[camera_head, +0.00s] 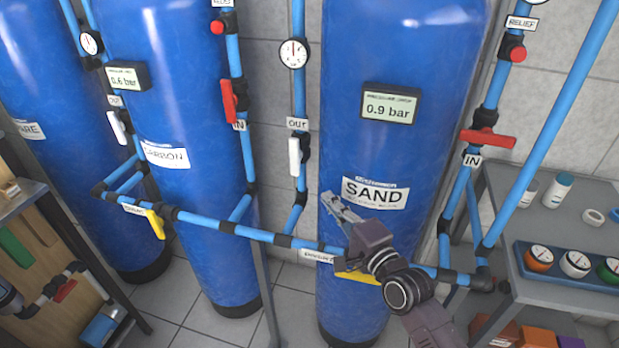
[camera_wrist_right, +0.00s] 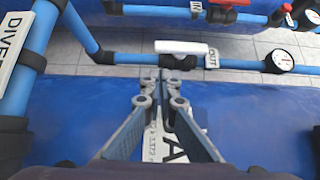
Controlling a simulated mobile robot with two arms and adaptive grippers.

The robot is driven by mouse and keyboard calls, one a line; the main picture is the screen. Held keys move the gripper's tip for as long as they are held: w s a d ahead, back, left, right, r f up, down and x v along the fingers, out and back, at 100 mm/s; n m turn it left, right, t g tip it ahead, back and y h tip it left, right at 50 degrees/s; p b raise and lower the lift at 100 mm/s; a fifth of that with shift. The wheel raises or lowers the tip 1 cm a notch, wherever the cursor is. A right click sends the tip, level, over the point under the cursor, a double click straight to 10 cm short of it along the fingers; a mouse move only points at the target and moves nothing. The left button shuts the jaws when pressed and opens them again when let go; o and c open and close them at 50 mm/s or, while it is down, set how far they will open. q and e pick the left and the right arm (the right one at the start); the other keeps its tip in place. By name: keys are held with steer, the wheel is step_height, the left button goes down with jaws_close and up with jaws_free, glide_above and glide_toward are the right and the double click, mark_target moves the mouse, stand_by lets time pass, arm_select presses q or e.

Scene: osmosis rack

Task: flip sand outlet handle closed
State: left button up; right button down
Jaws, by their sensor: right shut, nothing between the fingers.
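The sand outlet handle (camera_head: 295,157) is a white lever on the blue vertical pipe left of the SAND tank (camera_head: 365,150), just below an OUT label (camera_head: 298,124). It lies in line with the pipe. In the right wrist view the white handle (camera_wrist_right: 182,47) lies along its pipe beside the OUT label (camera_wrist_right: 211,59), just beyond my fingertips. My right gripper (camera_head: 328,200) is shut and empty in front of the tank's lower left, below and right of the handle. The fingertips (camera_wrist_right: 165,75) appear near the valve body; contact cannot be told. My left gripper is not in view.
A red IN handle (camera_head: 487,138) lies across the pipe right of the tank. A yellow handle (camera_head: 358,277) is partly behind my right wrist. The CARBON tank (camera_head: 170,200) stands left. A grey bench (camera_head: 510,235) with gauges and jars stands right. A gauge (camera_head: 293,53) sits above the outlet.

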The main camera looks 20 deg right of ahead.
mark_target(295, 158)
steer(key=shift+s, duration=0.1)
steer(key=w+a+p, duration=0.1)
steer(key=w+a, duration=0.1)
steer(key=w, duration=0.8)
steer(key=shift+f, duration=0.1)
stand_by(0.4)
steer(key=shift+a+f+b, duration=0.1)
steer(key=shift+b, duration=0.35)
